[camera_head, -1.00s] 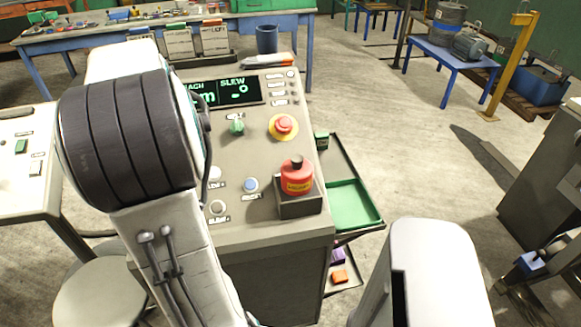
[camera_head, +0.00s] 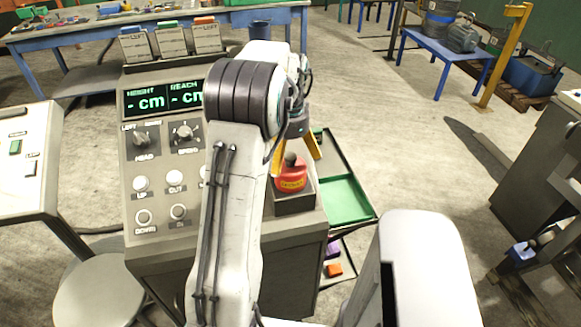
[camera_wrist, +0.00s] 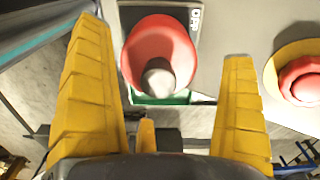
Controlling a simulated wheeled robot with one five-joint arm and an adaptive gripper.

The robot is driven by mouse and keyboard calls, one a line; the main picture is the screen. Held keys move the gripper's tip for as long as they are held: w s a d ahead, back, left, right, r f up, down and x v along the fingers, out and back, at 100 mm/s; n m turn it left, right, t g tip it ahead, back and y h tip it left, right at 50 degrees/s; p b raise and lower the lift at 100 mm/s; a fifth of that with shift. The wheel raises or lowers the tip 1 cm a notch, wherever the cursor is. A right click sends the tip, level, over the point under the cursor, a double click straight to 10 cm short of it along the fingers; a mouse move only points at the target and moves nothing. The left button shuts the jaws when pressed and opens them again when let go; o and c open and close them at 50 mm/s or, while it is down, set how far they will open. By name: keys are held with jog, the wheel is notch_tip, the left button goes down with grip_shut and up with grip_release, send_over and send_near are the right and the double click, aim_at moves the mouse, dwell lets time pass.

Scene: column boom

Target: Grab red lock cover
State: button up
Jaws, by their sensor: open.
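My arm hides part of the console in the head view.
A red mushroom button on a yellow ring (camera_wrist: 300,80) is to the right in the wrist view. The console's display (camera_head: 160,98) and knobs are left of my arm. A green tray (camera_head: 347,198) juts out right of the console. Open floor lies further right.

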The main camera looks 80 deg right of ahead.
aim_at(290, 170)
jog(key=shift+f+p, duration=0.45)
jog(key=shift+f, duration=2.1)
jog(key=shift+c, duration=0.5)
jog(key=c, duration=1.1)
